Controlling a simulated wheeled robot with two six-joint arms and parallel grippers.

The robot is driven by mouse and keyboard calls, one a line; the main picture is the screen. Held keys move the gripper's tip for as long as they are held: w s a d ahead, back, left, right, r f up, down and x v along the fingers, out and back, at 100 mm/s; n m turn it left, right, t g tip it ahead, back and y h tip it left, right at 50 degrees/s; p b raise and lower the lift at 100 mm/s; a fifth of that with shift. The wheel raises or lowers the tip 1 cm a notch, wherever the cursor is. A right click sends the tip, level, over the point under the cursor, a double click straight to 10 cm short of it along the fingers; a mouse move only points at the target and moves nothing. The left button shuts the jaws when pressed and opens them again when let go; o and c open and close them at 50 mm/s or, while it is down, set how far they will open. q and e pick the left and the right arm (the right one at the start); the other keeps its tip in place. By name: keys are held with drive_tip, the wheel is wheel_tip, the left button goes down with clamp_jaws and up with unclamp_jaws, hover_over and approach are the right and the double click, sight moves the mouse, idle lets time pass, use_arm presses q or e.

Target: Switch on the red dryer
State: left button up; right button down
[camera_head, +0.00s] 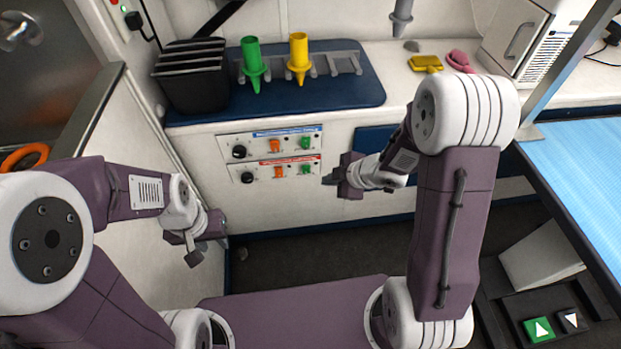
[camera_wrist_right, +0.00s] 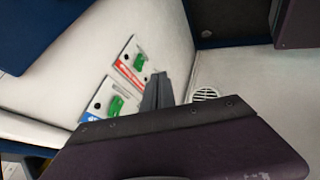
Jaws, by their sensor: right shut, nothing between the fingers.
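Two white switch panels are on the cabinet front: a blue-labelled one (camera_head: 258,147) above a red-labelled one (camera_head: 262,171). The red-labelled panel has a black knob (camera_head: 247,177), an orange switch (camera_head: 279,172) and a green switch (camera_head: 305,169). The right wrist view shows part of this panel (camera_wrist_right: 124,67) and its green switch (camera_wrist_right: 139,62). My right gripper (camera_head: 328,180) is shut and empty, just right of the red-labelled panel; its fingers (camera_wrist_right: 157,90) show in the wrist view, apparently clear of the switch. My left gripper (camera_head: 193,256) is low at the left, away from the panels; its jaw state is unclear.
A green nozzle (camera_head: 253,64) and a yellow nozzle (camera_head: 299,58) stand in a grey rack on a blue mat (camera_head: 330,92) above the panels. A black slotted box (camera_head: 192,85) is beside them. A blue-topped table (camera_head: 585,165) is at right. Dark floor lies below the cabinet.

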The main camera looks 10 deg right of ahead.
drive_tip(key=shift+r, duration=0.1)
drive_tip(key=b, duration=0.4)
approach(310, 172)
drive_tip(key=w+a+f, duration=0.1)
drive_tip(key=a+f, duration=0.3)
drive_tip(key=shift+w+a+r, duration=0.15)
drive_tip(key=shift+w, duration=0.25)
